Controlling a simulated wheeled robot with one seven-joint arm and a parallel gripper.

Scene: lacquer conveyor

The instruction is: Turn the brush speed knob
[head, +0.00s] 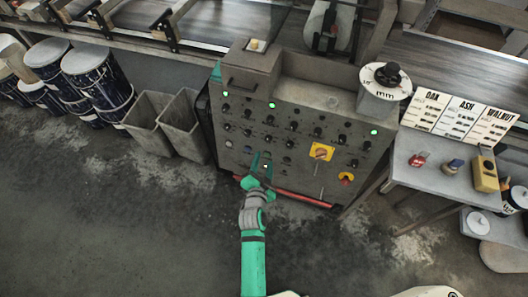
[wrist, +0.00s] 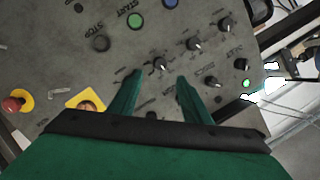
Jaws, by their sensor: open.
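The grey control panel (head: 235,163) carries rows of small black knobs and lit green buttons in the head view. Their labels are too small to read, so I cannot tell which one is the brush speed knob. My green gripper (head: 262,157) is open in front of the panel's lower left part. In the wrist view my gripper (wrist: 159,78) has its fingers apart, with a black knob (wrist: 160,65) with a white mark showing between and just beyond the tips. I cannot tell whether the fingers touch the panel. More knobs (wrist: 194,44) lie to its upper right.
A green START button (wrist: 135,21) and a dark STOP button (wrist: 101,43) are near the fingers. A yellow-plated switch (head: 321,151) is right of my gripper. A red bar (head: 300,197) runs along the panel's bottom. Grey bins (head: 183,122) stand left, a side table (head: 430,165) right.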

